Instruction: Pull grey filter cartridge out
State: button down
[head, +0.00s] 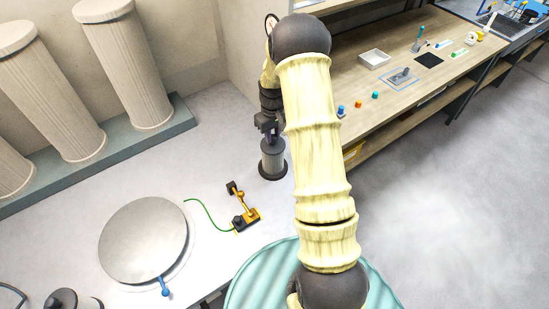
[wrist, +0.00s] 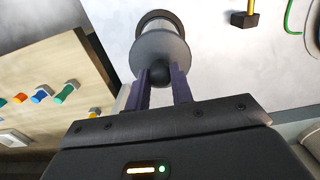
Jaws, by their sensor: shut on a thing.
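The two purple fingers of my gripper (wrist: 160,76) are closed on either side of the knob. The dark ring also shows at the cartridge's far end in the wrist view (wrist: 152,16).
A wooden workbench (head: 376,88) with small coloured pieces stands to the right. A round metal lid (head: 143,240) is at lower left. Tall pale columns (head: 128,60) stand on a plinth behind.

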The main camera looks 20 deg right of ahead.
jog(key=shift+r, duration=0.2)
jog(key=shift+r+p, duration=1.75)
jog(key=shift+r, duration=0.85)
